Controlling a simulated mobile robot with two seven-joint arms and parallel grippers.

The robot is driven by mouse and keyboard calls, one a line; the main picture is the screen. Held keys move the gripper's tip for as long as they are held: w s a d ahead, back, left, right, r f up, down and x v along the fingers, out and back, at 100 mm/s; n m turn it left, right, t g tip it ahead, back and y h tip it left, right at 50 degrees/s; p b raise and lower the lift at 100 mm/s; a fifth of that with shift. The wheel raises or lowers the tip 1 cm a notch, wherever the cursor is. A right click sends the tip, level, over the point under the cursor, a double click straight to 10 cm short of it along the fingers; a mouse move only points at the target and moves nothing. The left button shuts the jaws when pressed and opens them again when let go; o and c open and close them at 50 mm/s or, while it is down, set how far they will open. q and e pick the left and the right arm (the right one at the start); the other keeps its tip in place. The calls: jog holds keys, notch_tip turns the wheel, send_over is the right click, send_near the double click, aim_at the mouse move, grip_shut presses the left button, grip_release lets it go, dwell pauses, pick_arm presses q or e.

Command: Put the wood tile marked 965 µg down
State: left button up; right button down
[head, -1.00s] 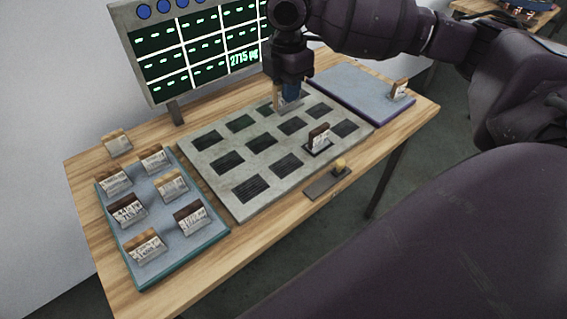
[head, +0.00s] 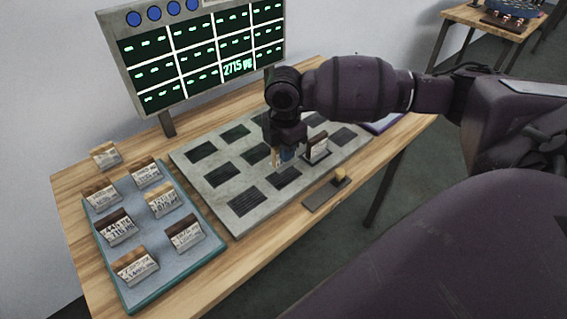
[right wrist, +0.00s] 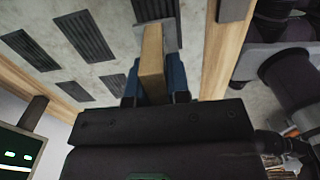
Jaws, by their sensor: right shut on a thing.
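My right gripper (head: 281,158) is shut on a wood tile (head: 274,157) over the grey slotted plate (head: 208,136). In the right wrist view, the tile (right wrist: 152,62) shows as a pale brown slab between the blue fingers of the right gripper (right wrist: 154,80). Its marking is turned away or too small to read, so I cannot confirm 965 µg. I cannot tell whether the tile touches the plate. A dark-topped tile (head: 317,149) stands in a slot just right of the gripper. My left gripper is not in view.
A blue-grey mat (head: 160,266) at left holds several tiles; another tile (head: 105,155) stands behind it on the wooden table. A display (head: 205,55) reads 2715 µg in one cell. Several plate slots are empty.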

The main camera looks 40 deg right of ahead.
notch_tip(320, 180, down, 4)
jog(key=shift+f+b, duration=0.25)
jog(key=shift+b, duration=0.15)
jog(key=shift+f, duration=0.2)
jog(key=shift+r, duration=0.1)
jog(key=shift+f, duration=0.2)
jog(key=c, duration=1.1)
grip_release()
jog(key=shift+r, duration=0.15)
